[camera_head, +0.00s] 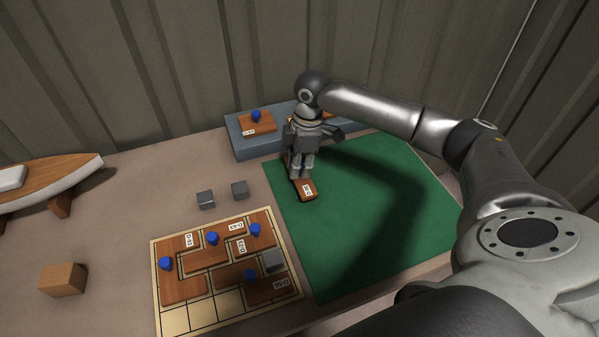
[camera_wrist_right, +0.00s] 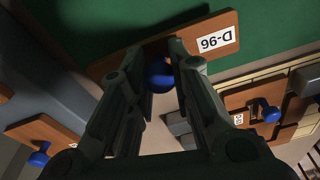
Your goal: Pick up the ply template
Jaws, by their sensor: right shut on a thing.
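A brown ply template (camera_head: 307,191) with a white label and a blue knob is at my right gripper (camera_head: 301,177), at the left edge of the green mat (camera_head: 400,225). In the right wrist view the template (camera_wrist_right: 122,63) reads D-96. There my right gripper (camera_wrist_right: 160,62) has its fingers closed around the blue knob (camera_wrist_right: 160,80). The gripper hides part of the template in the head view. I cannot tell whether the template touches the mat or hangs just above it. My left gripper is not in view.
A grid board (camera_head: 203,317) holds several templates with blue knobs and a grey block (camera_head: 273,260). Two more grey blocks (camera_head: 205,199) stand behind it. A blue-grey ledge (camera_head: 245,147) carries another template (camera_head: 257,124). A wooden block (camera_head: 62,279) and a boat model (camera_head: 60,180) are left.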

